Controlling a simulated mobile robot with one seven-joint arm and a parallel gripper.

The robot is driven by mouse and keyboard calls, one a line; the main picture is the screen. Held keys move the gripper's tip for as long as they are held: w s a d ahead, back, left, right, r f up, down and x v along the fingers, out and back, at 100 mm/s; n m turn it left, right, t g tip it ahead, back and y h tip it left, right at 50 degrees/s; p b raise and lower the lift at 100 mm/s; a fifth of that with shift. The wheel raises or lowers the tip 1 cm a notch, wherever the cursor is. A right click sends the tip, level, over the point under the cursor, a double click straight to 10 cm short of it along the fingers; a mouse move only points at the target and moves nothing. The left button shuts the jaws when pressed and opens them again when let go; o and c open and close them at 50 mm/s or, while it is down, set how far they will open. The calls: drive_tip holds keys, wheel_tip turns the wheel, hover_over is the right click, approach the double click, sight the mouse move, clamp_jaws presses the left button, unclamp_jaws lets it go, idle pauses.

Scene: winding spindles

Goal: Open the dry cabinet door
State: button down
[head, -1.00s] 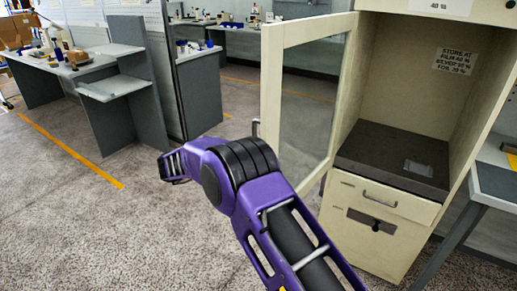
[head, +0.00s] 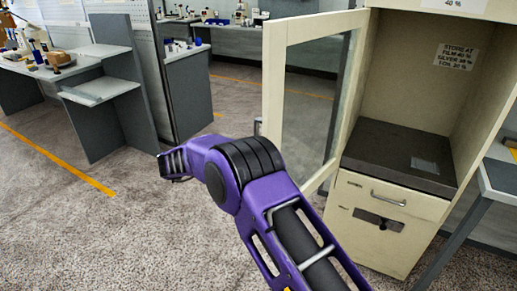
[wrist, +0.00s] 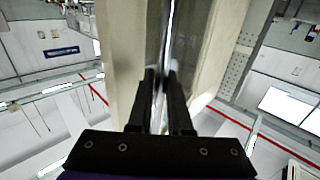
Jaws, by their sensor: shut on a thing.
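The dry cabinet (head: 395,60) is cream-coloured and stands at the right in the head view. Its glazed door (head: 275,85) is swung well out to the left, so the interior is exposed. A small handle (head: 257,127) shows at the door's free left edge. In the wrist view my gripper (wrist: 161,76) is shut on the handle bar, with the pale door frame (wrist: 125,60) close beyond the fingers. In the head view my purple arm reaches towards the door, and the fingers are not visible there.
Below the opening is a drawer (head: 388,198) with a bar handle. A grey-legged table (head: 482,195) stands close at the cabinet's right. Grey benches (head: 105,88) stand at the left. The carpeted floor between them and the door is clear.

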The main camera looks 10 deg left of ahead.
drive_tip(key=shift+w+a, duration=0.1)
drive_tip(key=shift+a, duration=0.1)
idle(0.5)
drive_tip(key=c, duration=0.8)
unclamp_jaws()
drive_tip(key=shift+c, duration=0.2)
drive_tip(key=shift+a, duration=0.1)
